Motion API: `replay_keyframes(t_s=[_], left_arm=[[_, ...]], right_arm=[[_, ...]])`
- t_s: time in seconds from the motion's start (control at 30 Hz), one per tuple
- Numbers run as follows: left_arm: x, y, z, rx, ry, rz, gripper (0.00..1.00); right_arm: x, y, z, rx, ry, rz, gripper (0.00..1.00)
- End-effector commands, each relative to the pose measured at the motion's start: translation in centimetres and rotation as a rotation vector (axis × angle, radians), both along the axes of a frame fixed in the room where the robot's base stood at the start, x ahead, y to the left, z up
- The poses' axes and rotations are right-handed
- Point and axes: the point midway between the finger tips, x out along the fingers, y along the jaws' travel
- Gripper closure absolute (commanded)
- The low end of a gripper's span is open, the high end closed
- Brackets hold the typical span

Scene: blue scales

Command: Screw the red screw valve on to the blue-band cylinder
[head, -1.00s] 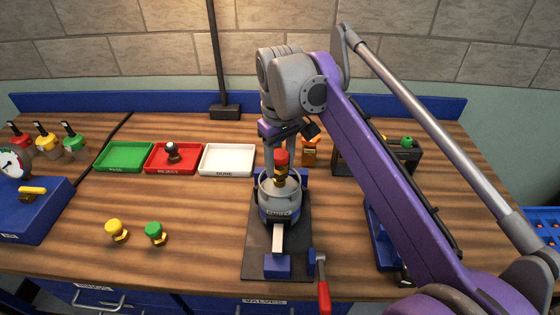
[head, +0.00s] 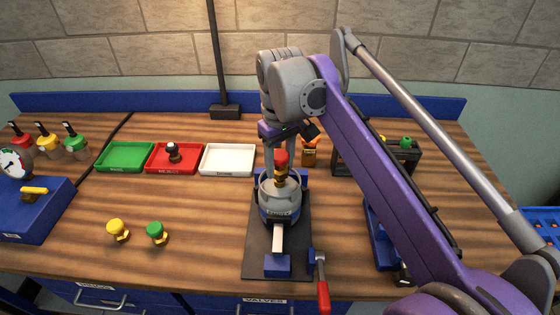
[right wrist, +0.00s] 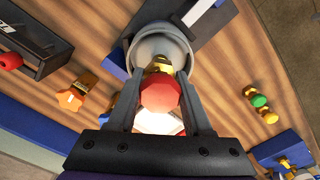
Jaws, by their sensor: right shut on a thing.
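The red screw valve (head: 281,158) has a red knob on a brass body and stands upright at the top of the grey cylinder (head: 268,190). The cylinder shows a blue band low on its side and stands in a holder on a dark plate. My right gripper (head: 282,172) comes down from above, shut on the valve. In the right wrist view the red knob (right wrist: 160,94) lies between the two fingers, with the brass part over the cylinder's collar (right wrist: 177,43). Whether the threads are engaged cannot be seen. My left gripper is not in view.
A yellow valve (head: 117,231) and a green valve (head: 156,233) stand on the bench at left. Green (head: 126,156), red (head: 160,168) and white (head: 227,160) trays lie behind. A red-handled lever (head: 322,290) is at the plate's front right. The front-left bench is mostly clear.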

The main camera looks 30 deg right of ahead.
Motion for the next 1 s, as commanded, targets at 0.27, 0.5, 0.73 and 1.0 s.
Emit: replay_keyframes(t_s=[0.27,0.5,0.73,1.0], left_arm=[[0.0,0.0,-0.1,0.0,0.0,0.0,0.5],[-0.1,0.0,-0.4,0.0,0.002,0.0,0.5],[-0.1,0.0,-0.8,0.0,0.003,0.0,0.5],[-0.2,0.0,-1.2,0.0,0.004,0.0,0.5]], right_arm=[[0.0,0.0,-0.1,0.0,0.0,0.0,1.0],[0.0,0.0,-0.7,0.0,0.0,0.0,1.0],[0.0,0.0,-1.2,0.0,0.001,0.0,1.0],[0.0,0.0,-1.9,0.0,0.001,0.0,1.0]])
